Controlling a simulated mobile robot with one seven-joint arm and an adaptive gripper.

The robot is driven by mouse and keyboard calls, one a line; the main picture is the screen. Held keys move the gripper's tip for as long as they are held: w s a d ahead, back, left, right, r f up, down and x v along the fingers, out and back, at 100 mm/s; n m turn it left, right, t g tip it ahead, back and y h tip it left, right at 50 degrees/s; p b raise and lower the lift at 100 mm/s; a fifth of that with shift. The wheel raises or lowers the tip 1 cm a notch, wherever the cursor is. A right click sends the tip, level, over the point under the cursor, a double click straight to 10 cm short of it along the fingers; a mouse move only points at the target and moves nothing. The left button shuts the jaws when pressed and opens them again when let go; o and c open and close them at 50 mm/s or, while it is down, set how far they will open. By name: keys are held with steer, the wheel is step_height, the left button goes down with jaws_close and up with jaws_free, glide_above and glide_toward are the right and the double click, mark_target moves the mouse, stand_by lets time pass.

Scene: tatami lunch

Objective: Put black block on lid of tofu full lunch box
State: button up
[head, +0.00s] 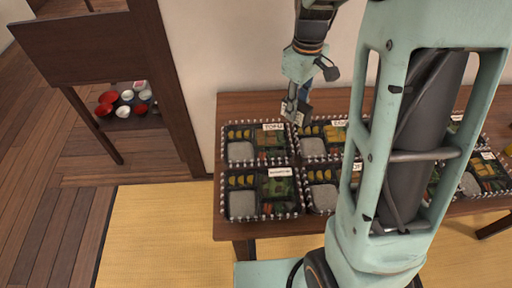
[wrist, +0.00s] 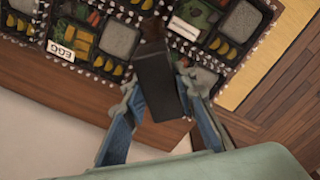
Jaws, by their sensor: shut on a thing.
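The box labelled TOFU (head: 273,127) is at the back left of the table in the head view. It has a grey compartment and small yellow and green foods, with a beaded rim. My gripper (head: 292,108) is above the back edge of the boxes, near the tofu box's right side. In the wrist view my gripper (wrist: 158,90) is shut on the black block (wrist: 157,88), a dark rectangular piece between the two fingers. The block and fingers hide much of the tofu box in that view. I cannot tell the exact height above the box.
The EGG box (wrist: 62,50) is beside the tofu box. Another labelled box (head: 281,172) stands in front of the tofu box. More boxes lie to the right, partly behind my arm. The wooden table (head: 250,104) has a bare strip at the back, near the wall.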

steer(key=f+n+b, duration=0.2)
steer(key=n, duration=0.1)
steer(key=f+n+b, duration=0.1)
steer(key=shift+d+f+n+b, duration=0.2)
steer(key=shift+d+n+b, duration=0.1)
steer(key=shift+d+n, duration=0.1)
steer(key=f+n+b, duration=0.2)
steer(key=n+b, duration=0.1)
steer(key=n, duration=0.1)
glide_above(253, 143)
steer(key=shift+n, duration=0.3)
steer(key=f, duration=0.5)
steer(key=d+f, duration=0.1)
steer(key=f, duration=0.2)
steer(key=shift+s+f, duration=0.1)
steer(key=shift+s, duration=0.25)
steer(key=shift+w+a+f, duration=0.2)
steer(key=shift+a+f, duration=0.35)
steer(key=shift+f, duration=0.15)
steer(key=shift+w+f, duration=0.1)
steer(key=shift+f, duration=1.45)
steer(key=shift+b, duration=0.3)
